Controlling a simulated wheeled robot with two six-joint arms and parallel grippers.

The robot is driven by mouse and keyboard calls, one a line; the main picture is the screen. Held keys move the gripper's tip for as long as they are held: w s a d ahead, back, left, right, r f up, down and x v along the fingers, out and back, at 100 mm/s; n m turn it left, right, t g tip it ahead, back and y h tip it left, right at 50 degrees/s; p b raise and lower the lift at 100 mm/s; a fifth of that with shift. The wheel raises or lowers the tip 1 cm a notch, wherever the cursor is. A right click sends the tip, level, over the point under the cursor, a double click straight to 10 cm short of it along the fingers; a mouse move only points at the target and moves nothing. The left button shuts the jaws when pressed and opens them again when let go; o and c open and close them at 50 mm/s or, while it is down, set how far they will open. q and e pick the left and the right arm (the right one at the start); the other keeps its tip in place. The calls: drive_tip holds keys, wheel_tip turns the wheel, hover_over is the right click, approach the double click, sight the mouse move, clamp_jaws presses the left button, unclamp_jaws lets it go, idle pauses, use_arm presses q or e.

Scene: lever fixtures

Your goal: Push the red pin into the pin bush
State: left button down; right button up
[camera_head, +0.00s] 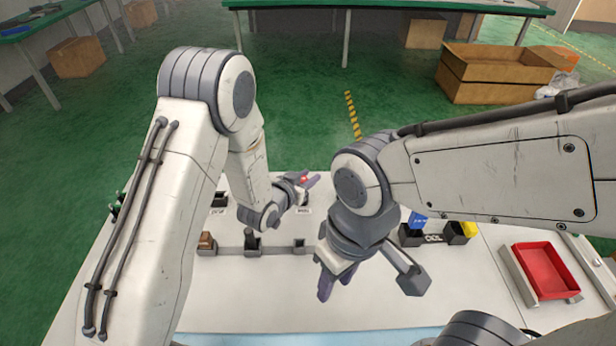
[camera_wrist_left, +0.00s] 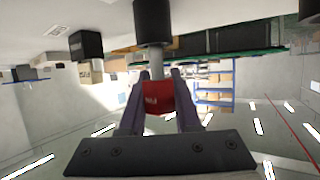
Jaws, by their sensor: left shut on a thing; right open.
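The red pin (camera_wrist_left: 157,97) sits between the two purple fingers of my left gripper (camera_wrist_left: 156,108) in the left wrist view. My left gripper is shut on its red head. A thin silver shaft runs from the head to a dark cylinder (camera_wrist_left: 153,22), which looks like the pin bush. Shaft and cylinder line up and meet in the picture; how deep the shaft goes I cannot tell. In the head view a small red patch of the pin (camera_head: 304,179) shows at my left gripper (camera_head: 310,181), and the bush is hidden. My right gripper (camera_head: 336,282) is open and empty, lower over the table.
A grey rail carries a brown block (camera_head: 206,242), a dark post (camera_head: 252,241) and a grey block (camera_head: 298,245). A black block (camera_head: 220,199) stands behind. Blue (camera_head: 417,219) and yellow (camera_head: 468,230) pieces and a red tray (camera_head: 546,271) are at the right. The front table is clear.

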use_arm(q)
drive_tip(key=shift+f+b, duration=0.55)
drive_tip(key=shift+f, duration=0.15)
drive_tip(key=c, duration=0.5)
unclamp_jaws()
drive_tip(key=shift+c, duration=0.2)
drive_tip(key=shift+r, duration=0.1)
drive_tip(key=s+d+r+b, duration=0.1)
drive_tip(key=s+d+r, duration=0.5)
drive_tip(key=d+r, duration=0.4)
drive_tip(key=shift+r, duration=0.45)
drive_tip(key=shift+s, duration=0.1)
